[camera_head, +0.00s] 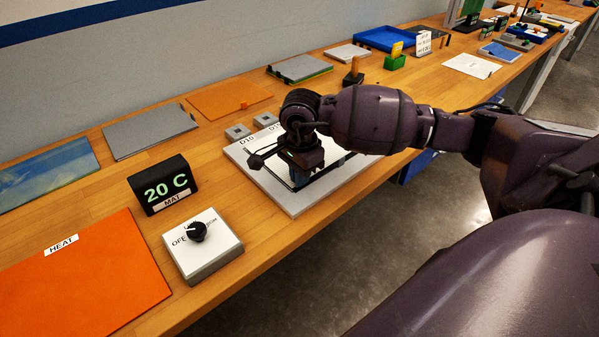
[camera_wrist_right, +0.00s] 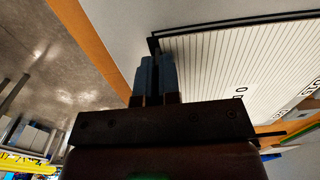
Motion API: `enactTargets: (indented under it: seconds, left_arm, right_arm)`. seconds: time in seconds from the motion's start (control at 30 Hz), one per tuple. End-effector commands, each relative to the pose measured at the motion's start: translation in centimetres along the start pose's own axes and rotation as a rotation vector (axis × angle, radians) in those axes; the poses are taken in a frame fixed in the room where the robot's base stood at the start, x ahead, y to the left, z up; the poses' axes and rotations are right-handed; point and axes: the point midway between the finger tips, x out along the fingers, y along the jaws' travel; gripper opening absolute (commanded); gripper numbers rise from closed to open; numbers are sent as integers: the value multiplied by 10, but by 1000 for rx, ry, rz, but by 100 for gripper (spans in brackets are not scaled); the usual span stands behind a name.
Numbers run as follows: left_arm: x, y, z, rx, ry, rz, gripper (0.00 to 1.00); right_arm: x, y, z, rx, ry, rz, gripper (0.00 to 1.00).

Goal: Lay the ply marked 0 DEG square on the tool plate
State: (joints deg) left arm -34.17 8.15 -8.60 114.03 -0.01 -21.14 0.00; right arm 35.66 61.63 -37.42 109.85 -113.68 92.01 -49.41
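The ply is a white, finely lined sheet (camera_wrist_right: 225,62) in a thin black frame, with lettering that is only partly readable; 0 is the clearest mark. In the head view it lies over the pale grey tool plate (camera_head: 297,206), mostly behind my right gripper (camera_head: 300,178). In the wrist view the right gripper's blue fingers (camera_wrist_right: 153,75) are close together, with the ply's black edge running into their narrow gap near a frame corner, so they look shut on that edge. Whether the ply touches the plate is hidden. My left gripper is not in view.
An orange HEAT mat (camera_head: 85,280), a 20 C display (camera_head: 163,184) and a knob box (camera_head: 203,247) stand left of the plate. Two small grey blocks (camera_head: 238,132) are behind it. The bench's front edge is close to the plate.

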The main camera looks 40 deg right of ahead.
Motion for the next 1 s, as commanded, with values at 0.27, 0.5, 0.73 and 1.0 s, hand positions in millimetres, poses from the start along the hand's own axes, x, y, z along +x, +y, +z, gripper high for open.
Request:
enactTargets:
  seconds: [0.27, 0.5, 0.73, 1.0]
  left_arm:
    - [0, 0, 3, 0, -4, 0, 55]
    - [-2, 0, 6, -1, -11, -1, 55]
    - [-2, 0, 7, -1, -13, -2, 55]
    - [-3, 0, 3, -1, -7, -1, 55]
  right_arm:
    - [2, 0, 0, 0, 0, -1, 0]
    - [2, 0, 0, 0, 0, 0, 22]
    - [2, 0, 0, 0, 0, 0, 34]
    - [-2, 0, 0, 0, 1, -2, 34]
